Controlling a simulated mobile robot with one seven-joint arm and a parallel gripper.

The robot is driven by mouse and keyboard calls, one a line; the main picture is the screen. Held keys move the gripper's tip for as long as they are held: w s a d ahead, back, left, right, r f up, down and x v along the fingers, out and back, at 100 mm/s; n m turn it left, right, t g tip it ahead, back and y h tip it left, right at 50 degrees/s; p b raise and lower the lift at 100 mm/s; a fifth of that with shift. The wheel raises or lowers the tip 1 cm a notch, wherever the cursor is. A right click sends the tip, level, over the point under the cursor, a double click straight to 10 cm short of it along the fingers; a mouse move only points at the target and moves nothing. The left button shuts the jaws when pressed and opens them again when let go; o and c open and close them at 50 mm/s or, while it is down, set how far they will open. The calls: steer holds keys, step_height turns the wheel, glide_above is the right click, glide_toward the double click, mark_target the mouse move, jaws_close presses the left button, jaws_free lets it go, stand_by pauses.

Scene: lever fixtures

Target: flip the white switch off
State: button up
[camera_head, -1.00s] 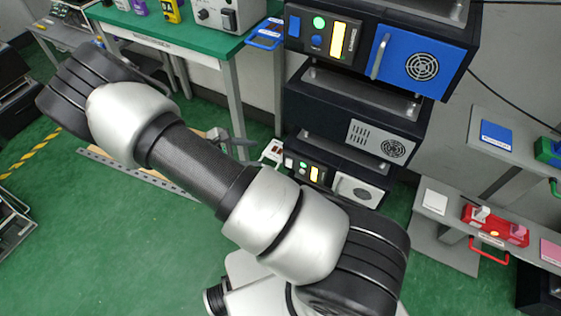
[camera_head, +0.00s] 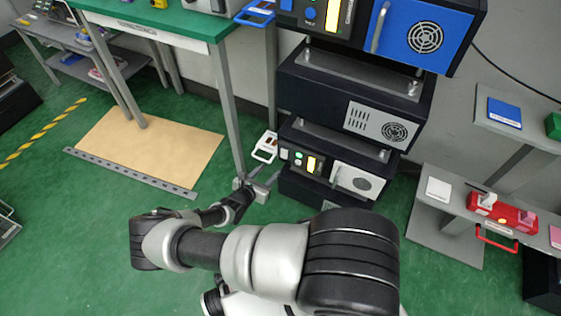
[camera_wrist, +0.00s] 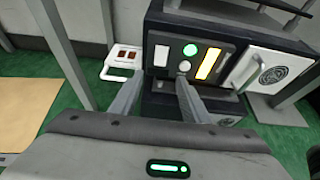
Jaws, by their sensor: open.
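A white switch box (camera_wrist: 124,60) with a pale handle and two dark reddish-brown rockers stands left of a black control panel in the wrist view; it also shows in the head view (camera_head: 266,147). The panel (camera_wrist: 174,72) carries a white square piece (camera_wrist: 161,55), a lit green button, a grey knob and a yellow display. My gripper (camera_wrist: 160,88) is open and empty, with its fingers in front of the panel's lower part. In the head view my gripper (camera_head: 263,183) is low, near the table leg and the lower machine. I cannot tell the rocker positions.
A grey table leg (camera_wrist: 65,50) stands left of the white box. The white oven-like door (camera_wrist: 275,65) is right of the panel. A red switch box (camera_head: 502,213) sits on a grey bench at right. Green floor is open at left, around a tan board (camera_head: 150,145).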

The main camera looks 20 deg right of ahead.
mark_target(284, 156)
steer(key=b+x, duration=0.3)
steer(key=x, duration=0.7)
steer(key=shift+w+d+f, duration=0.2)
steer(key=shift+w+d, duration=0.25)
